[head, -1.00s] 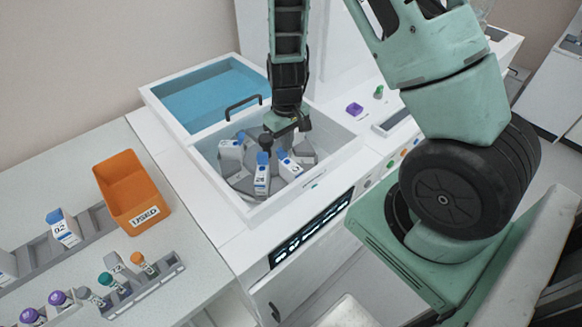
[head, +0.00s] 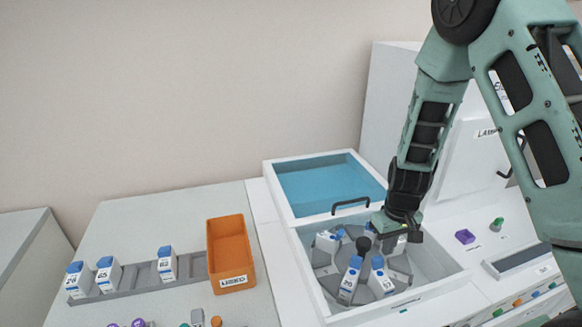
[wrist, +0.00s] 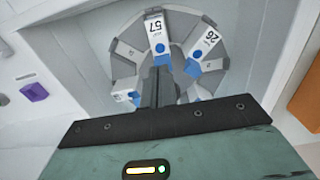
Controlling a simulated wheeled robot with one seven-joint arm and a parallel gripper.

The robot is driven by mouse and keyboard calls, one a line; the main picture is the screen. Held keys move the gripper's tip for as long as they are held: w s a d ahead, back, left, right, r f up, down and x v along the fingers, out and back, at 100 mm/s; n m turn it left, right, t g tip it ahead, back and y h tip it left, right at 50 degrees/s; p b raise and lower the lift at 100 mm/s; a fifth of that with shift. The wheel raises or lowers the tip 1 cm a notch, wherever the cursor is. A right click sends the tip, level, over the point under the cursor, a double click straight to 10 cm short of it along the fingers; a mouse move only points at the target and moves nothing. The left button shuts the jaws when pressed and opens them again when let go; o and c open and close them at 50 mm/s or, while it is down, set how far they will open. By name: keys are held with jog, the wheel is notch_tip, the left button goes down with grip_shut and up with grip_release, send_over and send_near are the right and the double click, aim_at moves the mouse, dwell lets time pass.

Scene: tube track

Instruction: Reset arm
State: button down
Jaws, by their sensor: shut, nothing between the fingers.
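My gripper (head: 398,236) hangs over the right back part of a round grey carousel (head: 333,285) inside an open white bay. Its fingers are shut and empty; they show end-on in the wrist view (wrist: 158,85). Several white, blue-capped bottles stand in the carousel slots, among them one marked 70 (head: 350,280). In the wrist view, bottles marked 57 (wrist: 157,35) and 26 (wrist: 206,42) sit beyond the fingers. The gripper partly hides bottles behind it, and I cannot tell its exact height above them.
A blue-lidded compartment (head: 330,185) with a black handle (head: 350,203) lies behind the bay. An orange bin (head: 229,250) and a grey rack (head: 125,283) with several bottles stand left. A purple piece (head: 465,236) and a green one (head: 497,224) lie right.

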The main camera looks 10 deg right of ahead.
jog(key=s+a+r+n+y+b, duration=0.1)
jog(key=s+a+r+n+b, duration=0.2)
jog(key=a, duration=0.5)
jog(key=s+a+r+y+b, duration=0.1)
jog(key=s+a+r, duration=0.25)
jog(key=a, duration=0.45)
jog(key=s+a+r+n+b, duration=0.1)
jog(key=s+a+r+n, duration=0.1)
jog(key=s, duration=0.5)
jog(key=s+a+r+n+h+b, duration=0.1)
jog(key=s+a+r+n+b, duration=0.1)
jog(key=s, duration=0.6)
jog(key=shift+a+r+b, duration=0.3)
jog(key=shift+a+r, duration=0.5)
jog(key=shift+a, duration=0.45)
jog(key=shift+w, duration=0.1)
